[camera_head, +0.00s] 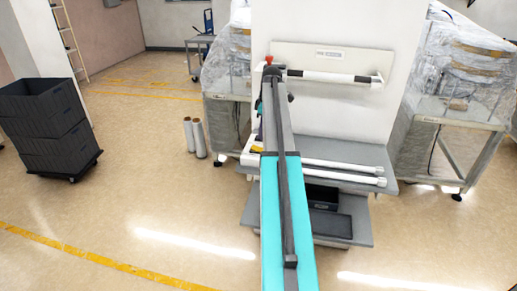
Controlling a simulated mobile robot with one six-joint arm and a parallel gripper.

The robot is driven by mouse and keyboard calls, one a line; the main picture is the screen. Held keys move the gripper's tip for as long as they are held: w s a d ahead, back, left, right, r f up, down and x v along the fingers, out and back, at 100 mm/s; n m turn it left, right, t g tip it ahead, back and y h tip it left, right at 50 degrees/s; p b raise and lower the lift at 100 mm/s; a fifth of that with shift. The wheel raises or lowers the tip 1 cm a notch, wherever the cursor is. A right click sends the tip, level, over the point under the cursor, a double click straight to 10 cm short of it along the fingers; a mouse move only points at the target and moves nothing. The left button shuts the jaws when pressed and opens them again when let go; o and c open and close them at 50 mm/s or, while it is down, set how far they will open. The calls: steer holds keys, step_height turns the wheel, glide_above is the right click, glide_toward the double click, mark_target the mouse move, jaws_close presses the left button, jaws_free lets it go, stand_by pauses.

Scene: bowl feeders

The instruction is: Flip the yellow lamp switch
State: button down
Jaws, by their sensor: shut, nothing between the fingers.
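A small yellow piece (257,149) shows at the left end of the grey bench, beside the long teal and grey beam in front of it. It is too small to tell whether it is the lamp switch or which way it is set. A white tube with dark ends (335,77) runs across the pale panel above the bench. I cannot make out my gripper or its fingers in the head view. The beam hides part of the bench and panel.
Two white tubes (335,164) lie along the grey bench (340,150). Plastic-wrapped machines (460,60) stand either side of the pillar. Stacked dark crates (40,115) are at far left. The left foreground floor is clear.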

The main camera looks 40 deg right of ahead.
steer(key=shift+r+p, duration=0.3)
steer(key=shift+r, duration=0.55)
